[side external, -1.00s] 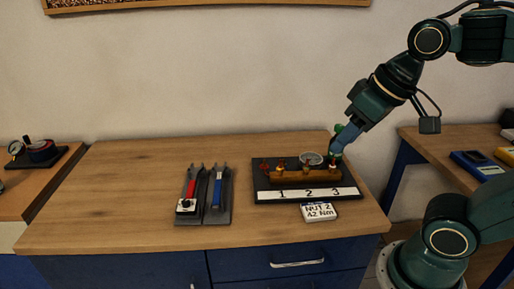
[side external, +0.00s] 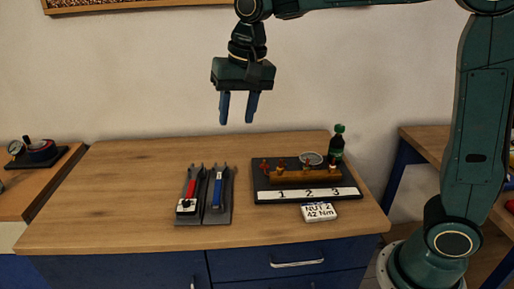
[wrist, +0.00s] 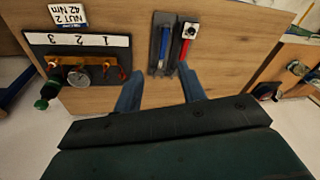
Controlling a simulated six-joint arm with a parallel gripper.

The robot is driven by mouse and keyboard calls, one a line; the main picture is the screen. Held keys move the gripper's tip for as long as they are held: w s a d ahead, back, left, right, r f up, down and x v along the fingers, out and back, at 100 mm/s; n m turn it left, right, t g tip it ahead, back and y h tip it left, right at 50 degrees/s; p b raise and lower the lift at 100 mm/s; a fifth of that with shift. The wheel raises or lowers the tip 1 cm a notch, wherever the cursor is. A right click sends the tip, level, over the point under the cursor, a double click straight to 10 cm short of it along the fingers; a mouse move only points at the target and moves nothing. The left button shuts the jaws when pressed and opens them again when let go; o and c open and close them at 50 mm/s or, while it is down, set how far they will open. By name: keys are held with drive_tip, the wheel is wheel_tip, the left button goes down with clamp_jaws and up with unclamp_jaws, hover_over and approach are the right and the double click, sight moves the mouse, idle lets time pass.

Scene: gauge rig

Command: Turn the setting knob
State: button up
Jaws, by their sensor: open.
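A tool with a red handle (side external: 191,188) lies in a dark holder on the workbench. At its near end is a white block with a dark round spot (side external: 186,206), which may be the setting knob; it also shows in the wrist view (wrist: 191,29). A tool with a blue handle (side external: 217,192) lies in a second holder to its right. My gripper (side external: 238,110) is open and empty, pointing down, high above the bench beyond the tools. In the wrist view its fingers (wrist: 161,88) are spread apart, with the tools beyond them.
A dark board (side external: 262,181) numbered 1, 2, 3 carries a brown bar with several small posts and a round gauge (side external: 312,158). A card (side external: 320,211) reads "NUT 2 42 Nm". The bench's left side is clear.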

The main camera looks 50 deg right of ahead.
drive_tip(key=w+a+f+m+g, duration=0.1)
drive_tip(key=w+a+f+m, duration=0.1)
drive_tip(key=w+a+f, duration=0.35)
drive_tip(key=m+g, duration=0.1)
hover_over(186, 201)
wheel_tip(186, 201, down, 4)
drive_tip(key=shift+d+f, duration=0.15)
drive_tip(key=shift+f, duration=0.05)
drive_tip(key=shift+s+f, duration=0.1)
drive_tip(key=shift+f, duration=0.05)
wheel_tip(186, 201, down, 14)
drive_tip(key=shift+r, duration=0.25)
clamp_jaws()
